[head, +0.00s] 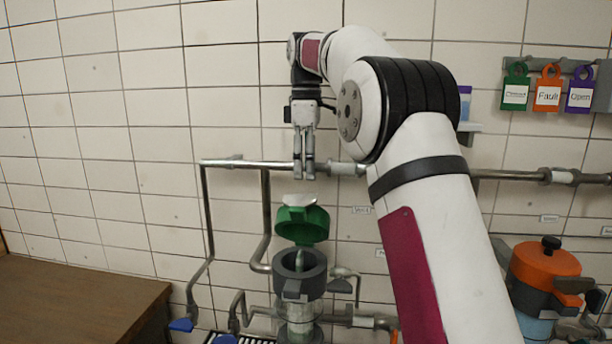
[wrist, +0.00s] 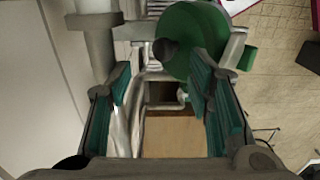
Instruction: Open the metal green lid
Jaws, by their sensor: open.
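The green lid (head: 302,224) is tilted up above a dark grey round housing (head: 299,274), whose opening shows below it. A pale metal piece sits at the lid's top edge. My gripper (head: 304,177) points down just above the lid, apart from it in the head view. In the wrist view, the fingers of my gripper (wrist: 160,88) are spread with nothing held between them. The green lid (wrist: 193,38) is beyond the fingertips, with a dark round knob (wrist: 165,51) at its left side. The right finger overlaps part of the lid in this view.
A horizontal metal pipe (head: 245,164) runs along the tiled wall behind my gripper. A brown table (head: 75,300) is at lower left. An orange-topped vessel (head: 545,262) stands at right. Green, orange and purple tags (head: 548,92) hang at upper right.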

